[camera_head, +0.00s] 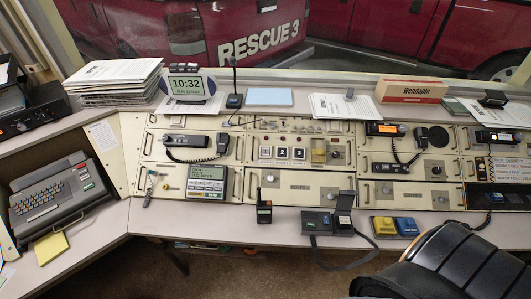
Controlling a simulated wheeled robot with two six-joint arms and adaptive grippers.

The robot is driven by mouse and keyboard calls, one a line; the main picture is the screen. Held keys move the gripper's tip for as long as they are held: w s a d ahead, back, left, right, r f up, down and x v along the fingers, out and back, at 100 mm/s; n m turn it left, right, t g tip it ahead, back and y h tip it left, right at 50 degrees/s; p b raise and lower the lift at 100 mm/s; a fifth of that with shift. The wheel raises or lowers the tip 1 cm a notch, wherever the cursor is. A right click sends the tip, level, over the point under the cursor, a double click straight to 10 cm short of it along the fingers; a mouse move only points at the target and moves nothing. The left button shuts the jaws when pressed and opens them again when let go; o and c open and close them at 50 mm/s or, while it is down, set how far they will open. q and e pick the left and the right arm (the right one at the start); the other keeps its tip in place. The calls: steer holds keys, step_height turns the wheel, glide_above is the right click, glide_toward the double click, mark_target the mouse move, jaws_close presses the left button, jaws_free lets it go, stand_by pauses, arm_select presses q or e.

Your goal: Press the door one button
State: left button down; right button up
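Three square white buttons sit in a row on the middle panel (315,173) of the console. The leftmost button (265,152) is the likely door one button, but its mark is too small to read. The middle button (282,153) shows a 2 and the right button (299,153) shows a 3. Nothing covers the buttons. Neither of my grippers is in view.
A handheld radio (264,207) stands on the desk in front of the middle panel. A keyboard unit (55,195) is at left.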

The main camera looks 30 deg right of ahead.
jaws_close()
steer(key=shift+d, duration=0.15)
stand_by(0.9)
